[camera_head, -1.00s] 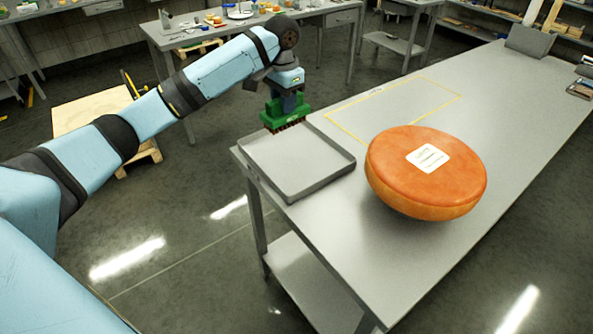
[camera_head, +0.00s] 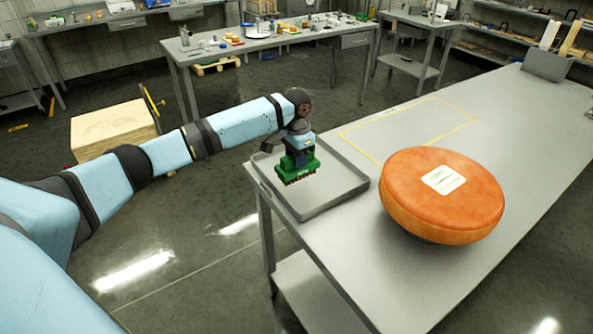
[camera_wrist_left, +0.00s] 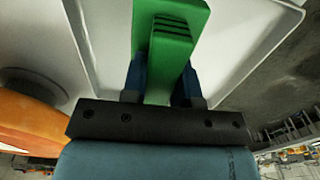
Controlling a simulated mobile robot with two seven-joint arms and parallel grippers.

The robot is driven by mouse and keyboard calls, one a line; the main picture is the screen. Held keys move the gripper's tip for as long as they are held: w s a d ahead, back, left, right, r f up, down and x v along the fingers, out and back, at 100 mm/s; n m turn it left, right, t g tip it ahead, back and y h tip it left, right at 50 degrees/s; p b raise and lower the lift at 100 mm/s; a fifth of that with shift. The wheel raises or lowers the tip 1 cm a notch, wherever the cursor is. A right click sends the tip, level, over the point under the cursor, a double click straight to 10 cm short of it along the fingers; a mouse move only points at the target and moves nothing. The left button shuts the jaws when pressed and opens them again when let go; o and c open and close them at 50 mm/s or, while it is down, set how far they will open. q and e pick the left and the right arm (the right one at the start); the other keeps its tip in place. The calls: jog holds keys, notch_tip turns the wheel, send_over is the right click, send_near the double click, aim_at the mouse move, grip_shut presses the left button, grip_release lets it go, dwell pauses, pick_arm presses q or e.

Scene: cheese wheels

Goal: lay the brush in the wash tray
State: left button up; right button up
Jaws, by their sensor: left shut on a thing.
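The brush (camera_head: 290,168) has a green body with dark reddish bristles pointing down. My left gripper (camera_head: 299,156) is shut on it. In the head view the brush is over the wash tray (camera_head: 333,203), a shallow grey tray at the table's near left corner. I cannot tell whether the bristles touch the tray floor. In the left wrist view the green brush (camera_wrist_left: 172,45) sits between the blue fingers of my left gripper (camera_wrist_left: 160,85), with the pale tray (camera_wrist_left: 238,45) behind it. My right gripper is not in view.
A large orange cheese wheel (camera_head: 440,205) with a white label stands on the table (camera_head: 350,262), right of the tray. A yellow outlined area (camera_head: 410,128) behind it is empty. A grey holder (camera_head: 547,64) stands at the far end. A wooden box (camera_head: 112,128) is on the floor at left.

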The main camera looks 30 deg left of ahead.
aim_at(296, 171)
pick_arm(q)
notch_tip(296, 171, down, 5)
jog(key=shift+r, duration=0.1)
dwell(0.3)
jog(key=o, duration=0.9)
notch_tip(296, 171, up, 12)
dwell(0.4)
